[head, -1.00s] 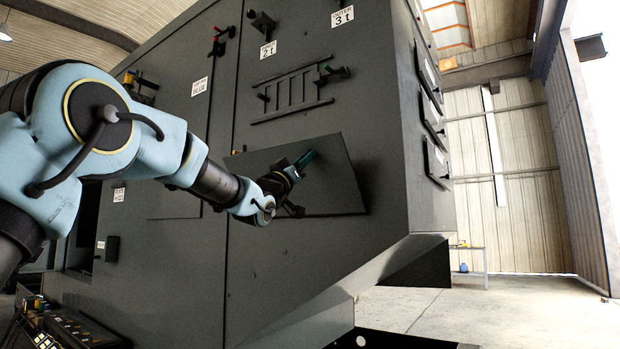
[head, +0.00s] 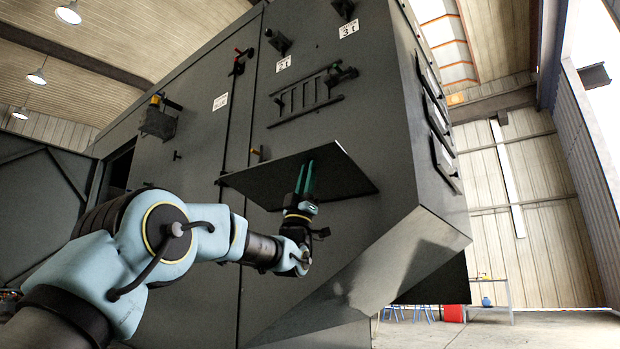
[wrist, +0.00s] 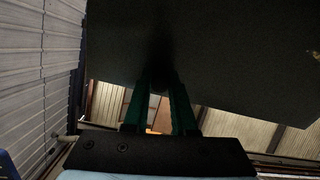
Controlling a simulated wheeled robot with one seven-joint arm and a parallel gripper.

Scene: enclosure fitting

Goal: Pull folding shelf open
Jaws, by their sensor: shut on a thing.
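The folding shelf (head: 260,183) is a flat dark grey panel standing out from the front of the big grey enclosure (head: 330,240); I see its underside in the head view. In the wrist view the shelf (wrist: 230,60) fills the top as a dark surface. My gripper (head: 306,178) is below the shelf with its green fingers pointing up against the underside. The fingers (wrist: 160,85) are close together in the wrist view, shut on a dark part of the shelf. The exact grip spot is in shadow.
A ladder-like rack (head: 310,94) is fixed above the shelf, with latches and labels near it. Handles line the enclosure's right side. A slanted lower panel (head: 370,280) juts out at the lower right. Open floor (head: 540,335) and a red box (head: 454,313) are farther right.

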